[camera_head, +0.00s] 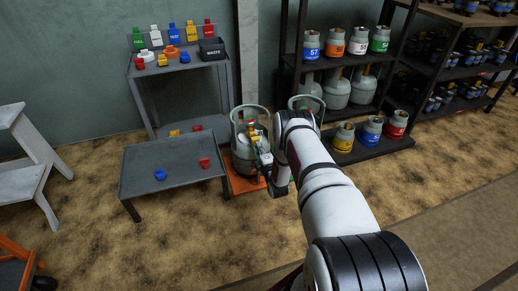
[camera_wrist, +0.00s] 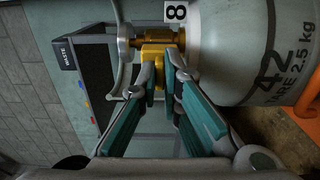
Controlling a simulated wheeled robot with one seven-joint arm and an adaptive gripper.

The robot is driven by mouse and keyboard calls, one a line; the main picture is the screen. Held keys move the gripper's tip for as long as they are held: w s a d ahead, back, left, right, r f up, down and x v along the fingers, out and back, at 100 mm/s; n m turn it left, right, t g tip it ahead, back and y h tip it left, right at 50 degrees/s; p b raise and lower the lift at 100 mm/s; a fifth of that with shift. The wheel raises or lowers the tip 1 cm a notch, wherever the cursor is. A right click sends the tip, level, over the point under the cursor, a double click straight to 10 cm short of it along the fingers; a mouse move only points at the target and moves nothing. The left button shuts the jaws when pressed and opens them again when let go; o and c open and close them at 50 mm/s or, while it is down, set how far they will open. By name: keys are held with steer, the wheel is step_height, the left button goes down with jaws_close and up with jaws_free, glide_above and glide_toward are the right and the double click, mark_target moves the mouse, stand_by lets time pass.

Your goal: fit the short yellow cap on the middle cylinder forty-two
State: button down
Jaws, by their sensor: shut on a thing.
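Cylinder forty-two (camera_wrist: 245,45) is a grey gas cylinder with "42" and "TARE 2.5 kg" printed on its side. In the head view it (camera_head: 241,160) stands upright on an orange platform (camera_head: 238,185), partly hidden by my arm. Its brass valve (camera_wrist: 172,35) shows in the wrist view, which is turned sideways. My gripper (camera_wrist: 158,73), with teal fingers, is shut on the yellow cap (camera_wrist: 155,53) right at the valve's outlet. The cap appears to touch the valve; whether it is fully seated I cannot tell. In the head view my gripper (camera_head: 262,150) is beside the cylinder's upper part.
A low grey table (camera_head: 150,160) holds a blue cap (camera_head: 160,175) and a red cap (camera_head: 205,162). Behind it a stand (camera_head: 200,75) carries coloured caps and a waste bin (camera_head: 211,48). Another cylinder's guard ring (camera_head: 306,100) is close to the right. Shelves of cylinders stand farther right.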

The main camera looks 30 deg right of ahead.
steer(key=shift+x, duration=1.5)
steer(key=c, duration=1.7)
jaws_free()
steer(key=shift+s, duration=0.15)
